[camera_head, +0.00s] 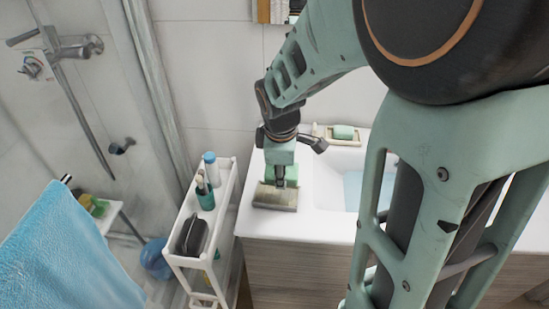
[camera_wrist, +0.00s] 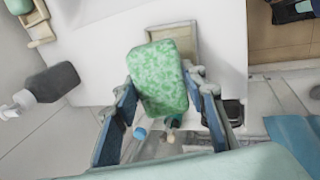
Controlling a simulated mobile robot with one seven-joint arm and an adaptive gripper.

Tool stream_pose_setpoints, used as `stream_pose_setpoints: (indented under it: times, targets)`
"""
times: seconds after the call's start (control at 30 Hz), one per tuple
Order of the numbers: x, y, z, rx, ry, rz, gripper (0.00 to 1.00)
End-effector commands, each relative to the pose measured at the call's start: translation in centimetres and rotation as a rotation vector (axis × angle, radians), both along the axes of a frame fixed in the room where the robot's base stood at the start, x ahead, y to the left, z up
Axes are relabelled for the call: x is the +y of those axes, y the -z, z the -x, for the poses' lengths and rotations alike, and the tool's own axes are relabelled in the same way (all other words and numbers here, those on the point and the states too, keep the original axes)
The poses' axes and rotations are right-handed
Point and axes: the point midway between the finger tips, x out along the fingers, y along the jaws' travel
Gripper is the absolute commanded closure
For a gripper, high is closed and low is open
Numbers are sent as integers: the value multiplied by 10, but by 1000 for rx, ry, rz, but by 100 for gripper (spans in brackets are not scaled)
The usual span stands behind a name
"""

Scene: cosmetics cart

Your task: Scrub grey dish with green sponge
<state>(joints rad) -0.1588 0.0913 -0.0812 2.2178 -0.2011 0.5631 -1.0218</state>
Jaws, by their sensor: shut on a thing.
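My gripper (camera_head: 279,176) is above the left end of the white counter, pointing down. It is shut on a green sponge (camera_wrist: 160,75), which sits between the two fingers in the wrist view; part of it also shows in the head view (camera_head: 291,174). A grey dish (camera_head: 275,199) lies on the counter directly below the gripper. In the wrist view the dish (camera_wrist: 188,36) shows behind the sponge, which hides much of it. I cannot tell whether sponge and dish touch.
A second dish with a green block (camera_head: 343,132) sits at the back of the counter. A dark pump bottle (camera_head: 314,143) stands just behind the gripper. The sink (camera_head: 353,188) is to the right. A white cart (camera_head: 224,203) with bottles stands left; a blue towel (camera_head: 70,255) hangs nearer.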

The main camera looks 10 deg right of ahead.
Motion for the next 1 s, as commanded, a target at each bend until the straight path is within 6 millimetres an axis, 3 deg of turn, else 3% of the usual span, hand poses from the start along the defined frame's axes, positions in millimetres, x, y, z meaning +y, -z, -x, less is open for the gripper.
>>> stream_pose_setpoints:
  times: [0.6,1.0]
  targets:
    - [0,53,0,0,-1,-1,80]
    - [0,57,0,0,0,-1,80]
